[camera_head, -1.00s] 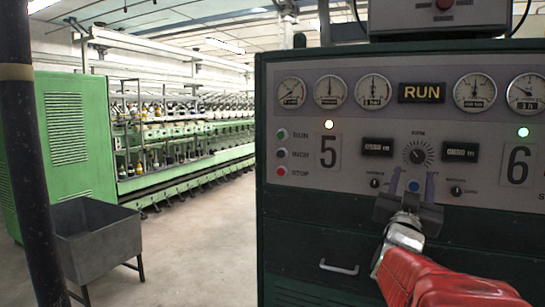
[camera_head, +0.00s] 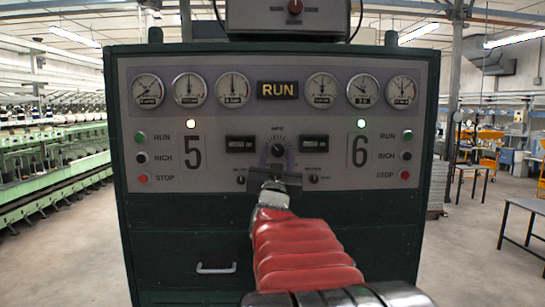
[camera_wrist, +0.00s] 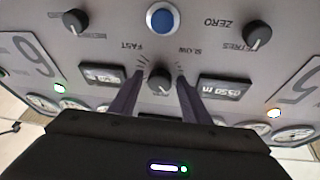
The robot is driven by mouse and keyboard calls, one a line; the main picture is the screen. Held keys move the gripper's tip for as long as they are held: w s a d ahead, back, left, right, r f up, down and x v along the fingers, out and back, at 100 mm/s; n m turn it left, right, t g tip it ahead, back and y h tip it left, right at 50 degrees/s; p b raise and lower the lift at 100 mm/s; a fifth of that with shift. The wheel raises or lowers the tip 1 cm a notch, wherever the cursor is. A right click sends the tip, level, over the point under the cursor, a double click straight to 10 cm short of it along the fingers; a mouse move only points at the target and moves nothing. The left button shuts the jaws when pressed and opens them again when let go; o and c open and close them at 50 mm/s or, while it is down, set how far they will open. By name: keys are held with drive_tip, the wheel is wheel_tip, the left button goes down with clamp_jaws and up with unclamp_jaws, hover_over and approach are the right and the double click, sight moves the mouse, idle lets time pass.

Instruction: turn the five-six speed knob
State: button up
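The five-six speed knob (camera_head: 277,150) is a small dark round knob with a pale dial around it. It sits mid-panel between the numbers 5 and 6. In the wrist view, which is upside down, the knob (camera_wrist: 160,82) shows between FAST and SLOW marks. My gripper (camera_head: 276,169) is in front of the panel just below the knob. In the wrist view my gripper (camera_wrist: 160,84) is open, one finger to each side of the knob, with gaps visible. I cannot tell whether the fingertips reach the knob's depth.
Counters flank the speed knob. RUN, INCH and STOP buttons line both panel sides. A control box (camera_head: 287,18) stands on top.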

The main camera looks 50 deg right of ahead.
drive_tip(key=c, duration=0.9)
drive_tip(key=shift+o, duration=0.2)
drive_tip(key=shift+w, duration=0.1)
drive_tip(key=shift+m+g, duration=0.4)
drive_tip(key=shift+m, duration=0.2)
drive_tip(key=o, duration=1)
drive_tip(key=shift+o, duration=0.2)
drive_tip(key=shift+a, duration=0.1)
drive_tip(key=v, duration=1.3)
drive_tip(key=shift+a+f, duration=0.25)
drive_tip(key=shift+f, duration=0.1)
